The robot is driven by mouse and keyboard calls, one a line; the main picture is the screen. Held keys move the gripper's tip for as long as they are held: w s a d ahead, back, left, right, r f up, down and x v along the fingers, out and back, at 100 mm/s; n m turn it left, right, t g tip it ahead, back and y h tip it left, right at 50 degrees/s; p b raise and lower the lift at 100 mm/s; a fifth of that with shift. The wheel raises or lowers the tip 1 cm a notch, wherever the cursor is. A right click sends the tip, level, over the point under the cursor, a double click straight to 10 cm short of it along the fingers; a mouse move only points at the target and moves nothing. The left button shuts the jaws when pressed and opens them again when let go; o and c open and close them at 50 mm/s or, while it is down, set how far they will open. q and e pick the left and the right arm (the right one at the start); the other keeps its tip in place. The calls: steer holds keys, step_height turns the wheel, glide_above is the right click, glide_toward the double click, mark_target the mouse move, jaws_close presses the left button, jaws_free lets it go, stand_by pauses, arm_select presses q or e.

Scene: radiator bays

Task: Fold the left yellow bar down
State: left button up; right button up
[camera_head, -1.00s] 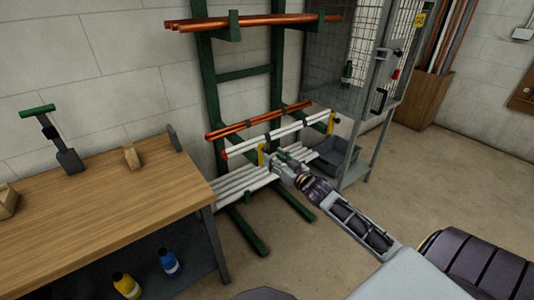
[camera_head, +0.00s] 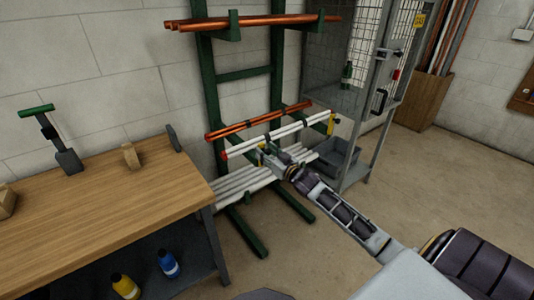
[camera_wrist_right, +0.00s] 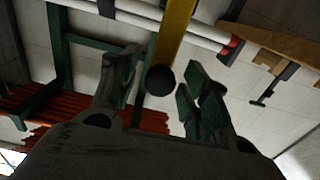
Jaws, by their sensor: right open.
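The left yellow bar (camera_head: 261,148) stands upright at the front of the green rack's white-pipe tier, mostly covered by my right gripper in the head view. In the right wrist view the yellow bar (camera_wrist_right: 173,32) runs down to a round black knob (camera_wrist_right: 160,80) at its end. My right gripper (camera_head: 268,153) is open. In the right wrist view its fingers (camera_wrist_right: 163,72) lie on either side of the knob, with gaps visible. The right yellow bar (camera_head: 331,122) stands upright at the other end of the tier. My left gripper is not in view.
White pipes (camera_head: 285,132) with red ends lie behind the bars, copper pipes (camera_head: 250,125) beyond them. More white pipes (camera_head: 235,188) lie below. A grey bin (camera_head: 338,158) and mesh cage (camera_head: 345,90) are to the right, a wooden workbench (camera_head: 90,220) to the left.

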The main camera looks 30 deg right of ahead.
jaws_close()
stand_by(0.4)
stand_by(0.4)
